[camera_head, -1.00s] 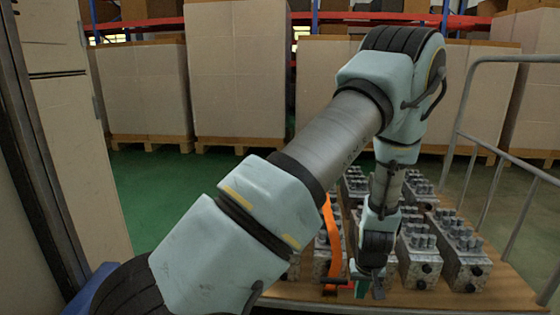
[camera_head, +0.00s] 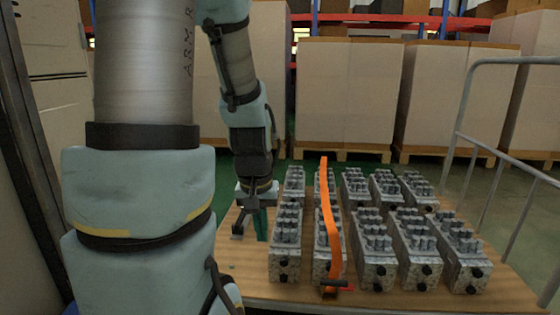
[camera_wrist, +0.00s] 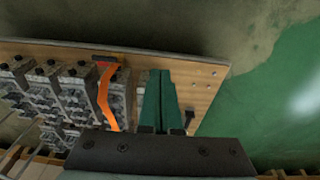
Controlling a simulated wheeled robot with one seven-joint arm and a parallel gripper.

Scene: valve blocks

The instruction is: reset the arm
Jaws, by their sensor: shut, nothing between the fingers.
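My arm rises at the left of the head view and bends down to my gripper (camera_head: 260,228), which points down over the left part of the wooden cart top. Its green fingers are together and empty. In the wrist view the gripper (camera_wrist: 160,75) shows as two green fingers side by side with nothing between them. Grey valve blocks (camera_head: 375,262) stand in rows to the right of the gripper, apart from it. An orange strap (camera_head: 328,215) runs along one column of blocks; it also shows in the wrist view (camera_wrist: 106,98).
The wooden cart top (camera_head: 250,278) has bare room at its left. A grey metal rail (camera_head: 468,120) stands at the right. Large boxes on pallets (camera_head: 346,95) line the back, beyond green floor. A pale upright panel (camera_head: 50,140) is close at the left.

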